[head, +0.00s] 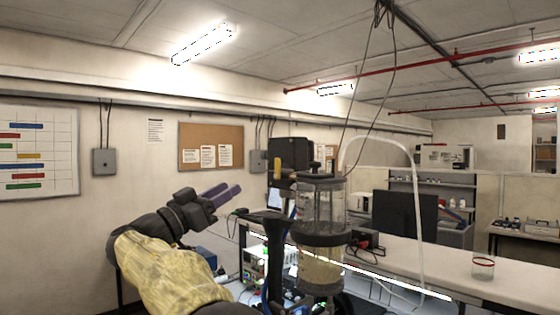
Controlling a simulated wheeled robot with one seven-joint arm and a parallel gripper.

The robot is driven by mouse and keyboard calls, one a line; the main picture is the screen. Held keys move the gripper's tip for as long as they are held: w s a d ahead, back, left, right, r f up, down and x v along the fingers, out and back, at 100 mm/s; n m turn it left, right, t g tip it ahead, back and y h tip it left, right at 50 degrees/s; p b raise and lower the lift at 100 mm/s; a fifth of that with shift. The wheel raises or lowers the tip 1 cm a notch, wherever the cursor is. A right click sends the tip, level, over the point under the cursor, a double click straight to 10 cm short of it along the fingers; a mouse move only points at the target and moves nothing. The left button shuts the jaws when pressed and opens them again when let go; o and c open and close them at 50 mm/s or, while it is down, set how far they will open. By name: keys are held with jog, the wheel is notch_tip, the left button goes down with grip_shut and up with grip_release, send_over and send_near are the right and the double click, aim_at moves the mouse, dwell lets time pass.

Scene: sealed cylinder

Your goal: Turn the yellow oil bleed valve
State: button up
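A sealed glass cylinder (322,205) with dark metal bands and a tan lower section stands upright right of centre. A black box (289,156) sits at its upper left. A small yellow part (258,161) sticks out to the left of this box; it looks like the yellow oil bleed valve, but it is too small to make out its handle or angle. My gripper (229,192) is left of the cylinder and below the yellow part, apart from both. Its two purple fingers point right and slightly up, with a narrow gap and nothing between them.
A long white bench (440,268) runs behind the cylinder to the right, with a dark monitor (404,215) and a red-rimmed glass beaker (483,267) on it. A thin white tube arches over the bench. Cables hang from the ceiling. The space around my gripper's fingertips looks clear.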

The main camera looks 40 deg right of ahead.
aim_at(276, 162)
jog(key=p+x, duration=0.9)
jog(key=x, duration=0.7)
jog(key=shift+d, duration=0.25)
jog(key=shift+d+p, duration=0.35)
jog(key=shift+p, duration=0.1)
jog(key=shift+a, duration=0.1)
jog(key=shift+s, duration=0.1)
jog(key=c, duration=0.6)
grip_shut()
